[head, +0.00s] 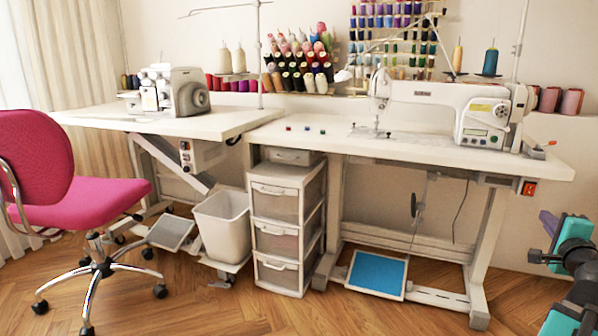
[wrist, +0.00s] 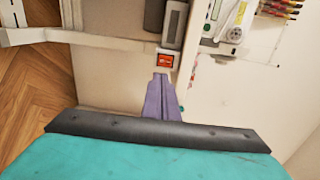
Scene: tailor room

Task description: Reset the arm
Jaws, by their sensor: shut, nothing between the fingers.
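My gripper (head: 548,224) shows at the right edge of the head view, with purple fingers beside my teal and black arm. It is to the right of the sewing table (head: 440,152) and below the level of its top. In the wrist view my gripper (wrist: 162,84) has its purple fingers together with nothing between them. The red power switch (wrist: 165,60) under the table edge lies just beyond the fingertips in that picture. I cannot tell the exact gap between them.
A white sewing machine (head: 440,105) stands on the table, and a serger (head: 168,90) on the left table. A pink chair (head: 70,190), a white bin (head: 222,222) and a drawer unit (head: 287,225) stand on the floor. Floor at the front is clear.

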